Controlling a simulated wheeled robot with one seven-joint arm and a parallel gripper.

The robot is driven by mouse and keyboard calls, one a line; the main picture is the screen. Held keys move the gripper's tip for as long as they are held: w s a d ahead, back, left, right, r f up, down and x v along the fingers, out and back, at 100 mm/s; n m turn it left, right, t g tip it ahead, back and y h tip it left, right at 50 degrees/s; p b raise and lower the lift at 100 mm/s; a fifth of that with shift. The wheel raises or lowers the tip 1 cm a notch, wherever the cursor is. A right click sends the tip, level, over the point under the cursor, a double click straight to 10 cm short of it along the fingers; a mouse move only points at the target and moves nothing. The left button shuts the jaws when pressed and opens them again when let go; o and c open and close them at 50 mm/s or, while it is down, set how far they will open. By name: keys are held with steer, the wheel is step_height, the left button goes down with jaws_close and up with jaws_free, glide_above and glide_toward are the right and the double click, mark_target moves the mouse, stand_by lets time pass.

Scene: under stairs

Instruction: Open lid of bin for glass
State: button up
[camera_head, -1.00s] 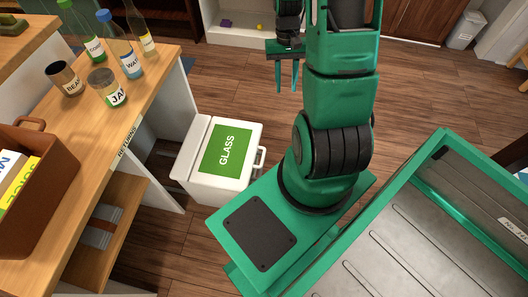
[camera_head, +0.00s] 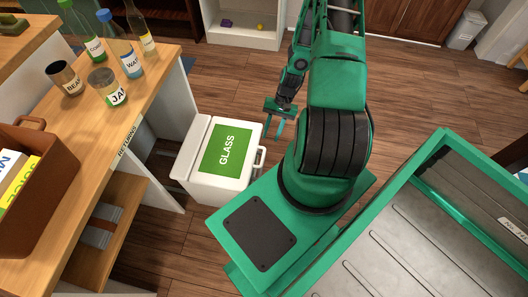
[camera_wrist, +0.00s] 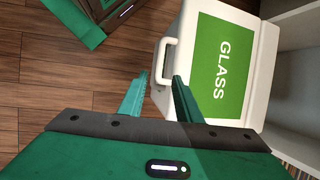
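The white glass bin (camera_head: 200,192) stands on the floor beside the wooden counter. Its lid (camera_head: 244,134) is shut and carries a green GLASS label (camera_head: 227,150). A white handle (camera_head: 259,159) sticks out from the lid's right edge. My gripper (camera_head: 275,132) is open and empty, fingers pointing down, just beyond the lid's far right corner and apart from the handle. In the wrist view, my gripper (camera_wrist: 158,85) shows its two fingers spread, with the handle (camera_wrist: 165,62) ahead of them and the green label (camera_wrist: 222,70) to the right.
The counter (camera_head: 140,95) on the left holds bottles, a jar (camera_head: 108,88), a can (camera_head: 64,78) and a brown crate (camera_head: 40,205). A white shelf unit (camera_head: 242,35) stands at the back. The wooden floor (camera_head: 420,95) is clear behind my arm.

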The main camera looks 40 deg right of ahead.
mark_target(264, 156)
steer(key=x, duration=1)
jaws_close()
stand_by(1.3)
